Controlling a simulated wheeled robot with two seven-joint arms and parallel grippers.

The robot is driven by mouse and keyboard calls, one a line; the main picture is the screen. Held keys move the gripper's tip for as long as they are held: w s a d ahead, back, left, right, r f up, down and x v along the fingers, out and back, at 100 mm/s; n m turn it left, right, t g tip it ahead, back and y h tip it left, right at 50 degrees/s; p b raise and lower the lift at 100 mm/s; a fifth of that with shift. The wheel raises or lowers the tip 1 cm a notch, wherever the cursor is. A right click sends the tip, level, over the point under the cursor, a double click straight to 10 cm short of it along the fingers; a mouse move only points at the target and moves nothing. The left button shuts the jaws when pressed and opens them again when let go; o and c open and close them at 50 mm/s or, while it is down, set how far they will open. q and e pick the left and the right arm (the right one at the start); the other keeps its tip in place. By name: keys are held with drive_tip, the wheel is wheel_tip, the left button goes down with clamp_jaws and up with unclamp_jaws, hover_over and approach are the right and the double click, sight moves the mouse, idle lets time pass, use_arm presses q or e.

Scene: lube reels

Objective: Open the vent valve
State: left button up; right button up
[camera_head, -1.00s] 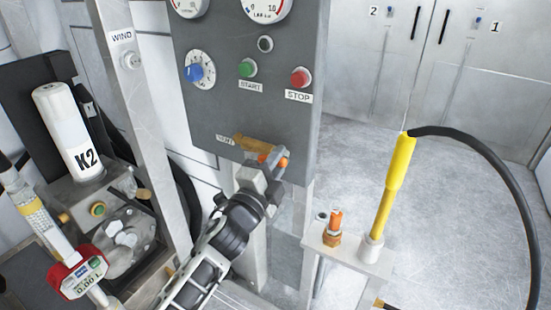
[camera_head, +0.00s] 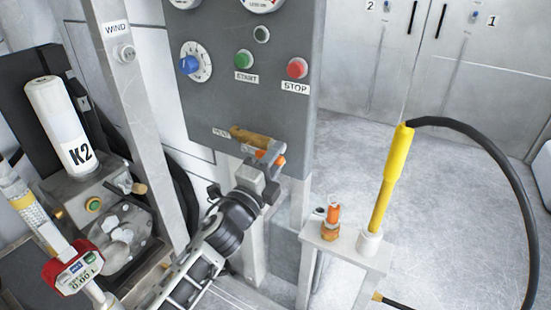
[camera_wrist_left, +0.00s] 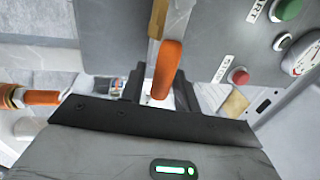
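My right gripper is not in view.
Above the valve, the panel carries a blue knob (camera_head: 188,65), a green START button (camera_head: 243,60) and a red STOP button (camera_head: 297,68). A stand at right holds a yellow hose nozzle (camera_head: 391,180) and an orange-capped fitting (camera_head: 332,220). A K2 cylinder (camera_head: 58,125) is at left.

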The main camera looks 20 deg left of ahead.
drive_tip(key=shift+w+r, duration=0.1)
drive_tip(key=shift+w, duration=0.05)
use_arm(q)
drive_tip(key=shift+s, duration=0.1)
drive_tip(key=shift+s+a+f, duration=0.1)
drive_tip(key=shift+s+f, duration=0.05)
drive_tip(key=shift+s, duration=0.15)
drive_tip(key=b+v, duration=0.2)
drive_tip(key=v, duration=1.3)
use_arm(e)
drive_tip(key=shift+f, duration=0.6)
use_arm(q)
drive_tip(key=shift+a, duration=0.1)
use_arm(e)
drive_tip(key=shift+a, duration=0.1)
